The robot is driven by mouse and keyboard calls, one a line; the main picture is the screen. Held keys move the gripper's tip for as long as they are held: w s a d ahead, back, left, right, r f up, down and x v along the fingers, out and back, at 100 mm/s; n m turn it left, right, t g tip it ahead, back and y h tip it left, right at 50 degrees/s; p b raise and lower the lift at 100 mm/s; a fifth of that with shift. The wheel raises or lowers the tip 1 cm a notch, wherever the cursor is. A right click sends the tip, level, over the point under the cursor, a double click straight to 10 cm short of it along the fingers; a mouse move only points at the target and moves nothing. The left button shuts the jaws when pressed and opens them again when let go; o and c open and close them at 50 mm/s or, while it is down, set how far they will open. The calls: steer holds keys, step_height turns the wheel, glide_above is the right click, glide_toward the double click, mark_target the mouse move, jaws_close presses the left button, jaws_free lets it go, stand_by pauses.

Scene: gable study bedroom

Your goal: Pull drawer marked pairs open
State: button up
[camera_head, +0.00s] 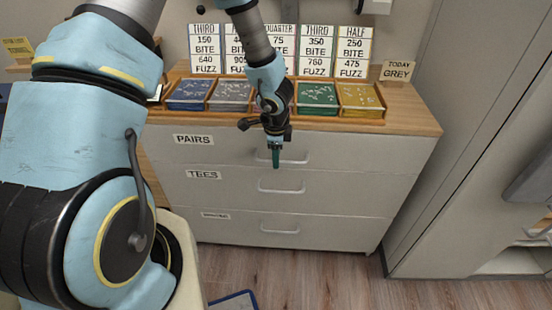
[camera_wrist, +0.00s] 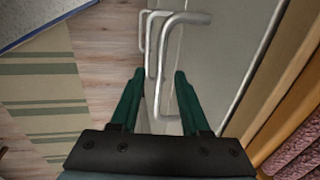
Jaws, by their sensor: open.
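The drawer marked PAIRS (camera_head: 225,150) is the top drawer of a pale grey chest and looks shut. Its label (camera_head: 193,139) is at the upper left of its front. Its handle (camera_head: 297,160) is a metal bar, partly hidden behind my gripper in the head view. My gripper (camera_head: 276,160) points down in front of the handle. In the wrist view, the green fingers of my gripper (camera_wrist: 160,75) are apart. The nearest handle bar (camera_wrist: 167,62) shows between the fingertips. I cannot tell whether either finger touches it.
The TEES drawer (camera_head: 235,187) and a bottom drawer (camera_head: 240,226) are below, both shut. The wooden top (camera_head: 415,118) bears trays of coloured pieces, price signs and a GREY sign (camera_head: 397,71). A grey cabinet (camera_head: 445,150) stands at right. The wooden floor (camera_head: 330,280) in front is mostly clear.

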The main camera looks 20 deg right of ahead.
steer(key=shift+f, duration=0.4)
steer(key=shift+c, duration=0.2)
jaws_close()
steer(key=shift+w, duration=0.1)
stand_by(0.9)
